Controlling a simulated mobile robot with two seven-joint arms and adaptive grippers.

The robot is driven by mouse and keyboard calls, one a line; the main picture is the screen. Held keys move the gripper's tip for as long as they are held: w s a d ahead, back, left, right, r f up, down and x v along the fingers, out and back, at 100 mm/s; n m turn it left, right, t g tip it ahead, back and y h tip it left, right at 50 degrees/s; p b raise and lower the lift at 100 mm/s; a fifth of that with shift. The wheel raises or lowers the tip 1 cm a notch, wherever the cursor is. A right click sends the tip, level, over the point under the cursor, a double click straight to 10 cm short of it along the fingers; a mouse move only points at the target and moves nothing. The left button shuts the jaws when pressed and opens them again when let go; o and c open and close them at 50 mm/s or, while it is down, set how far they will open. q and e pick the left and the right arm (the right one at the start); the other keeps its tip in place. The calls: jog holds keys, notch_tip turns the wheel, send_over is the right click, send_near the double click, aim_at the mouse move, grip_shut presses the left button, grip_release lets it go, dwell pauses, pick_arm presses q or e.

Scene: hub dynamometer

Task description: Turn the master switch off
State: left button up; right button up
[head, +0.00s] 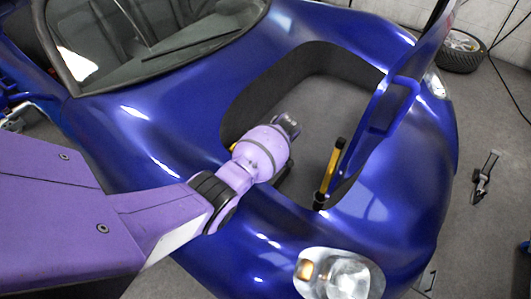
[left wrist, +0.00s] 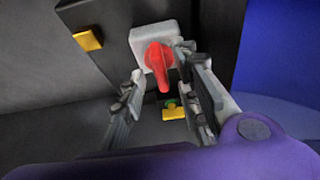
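The master switch (left wrist: 160,62) shows in the left wrist view as a red handle on a light grey plate (left wrist: 142,42), fixed to a dark box. The handle's narrow end points down in the picture. My left gripper (left wrist: 160,82) is open, with one finger on each side of the red handle. The right finger is very close to the handle; I cannot tell if it touches. In the head view my left arm (head: 262,152) reaches into the front opening of the blue car, and its fingers are hidden there. My right gripper is not in view.
The blue car (head: 130,125) surrounds the opening, with its raised lid (head: 395,105) at the right. A yellow and black strut (head: 330,172) stands inside the opening's right side. Yellow parts (left wrist: 88,40) sit near the switch. A wheel (head: 460,50) lies on the floor behind.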

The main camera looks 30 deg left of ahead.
pick_arm(q)
jog(key=v, duration=1.1)
jog(key=shift+r, duration=0.1)
